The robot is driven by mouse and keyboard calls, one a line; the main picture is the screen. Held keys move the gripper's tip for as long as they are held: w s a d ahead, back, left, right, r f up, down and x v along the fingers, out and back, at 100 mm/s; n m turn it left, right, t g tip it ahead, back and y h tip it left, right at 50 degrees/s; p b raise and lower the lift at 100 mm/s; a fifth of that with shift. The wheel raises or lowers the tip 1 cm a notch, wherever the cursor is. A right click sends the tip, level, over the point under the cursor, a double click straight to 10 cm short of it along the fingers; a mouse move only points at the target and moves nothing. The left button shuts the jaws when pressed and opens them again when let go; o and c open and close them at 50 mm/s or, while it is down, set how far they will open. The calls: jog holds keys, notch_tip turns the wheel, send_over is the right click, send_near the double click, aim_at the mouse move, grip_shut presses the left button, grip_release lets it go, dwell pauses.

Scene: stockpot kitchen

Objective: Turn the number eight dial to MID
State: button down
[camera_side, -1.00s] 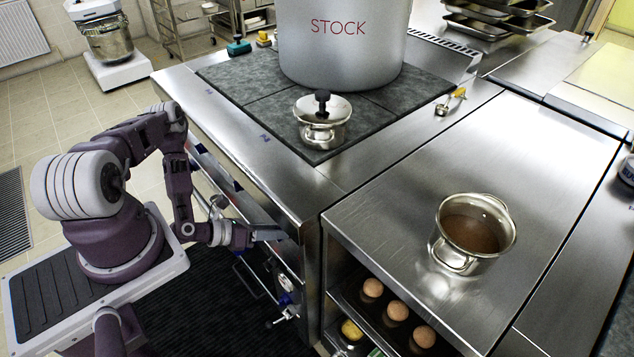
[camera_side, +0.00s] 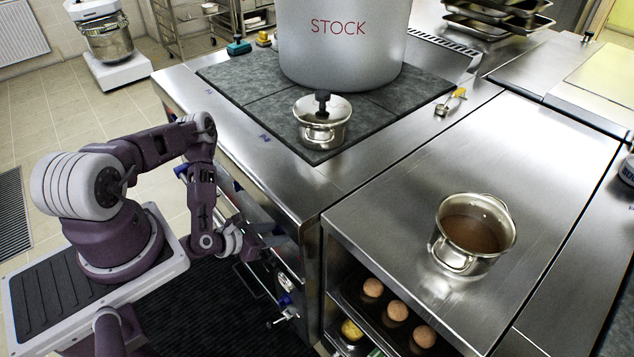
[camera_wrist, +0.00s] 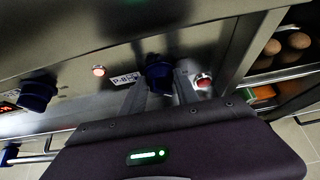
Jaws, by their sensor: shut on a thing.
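The number eight dial (camera_wrist: 159,74) is a dark blue knob on the steel front panel in the wrist view. A white label (camera_wrist: 124,80) to its left seems to read P-8. My gripper (camera_wrist: 160,88) has one finger on each side of the dial and is shut on it. The dial's pointer and any MID mark cannot be made out. In the side view my gripper (camera_side: 264,238) is at the front of the stove block, and the dial is hidden there.
In the wrist view, another blue dial (camera_wrist: 37,92) is left, a lit lamp (camera_wrist: 99,71) lies between, and a red button (camera_wrist: 204,82) is right. In the side view a stockpot (camera_side: 345,45), a lidded pot (camera_side: 322,122) and a soup pot (camera_side: 474,235) stand on top.

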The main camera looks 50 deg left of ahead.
jog(key=c, duration=1)
grip_release()
jog(key=shift+c, duration=0.2)
jog(key=shift+s, duration=3)
jog(key=shift+d, duration=0.1)
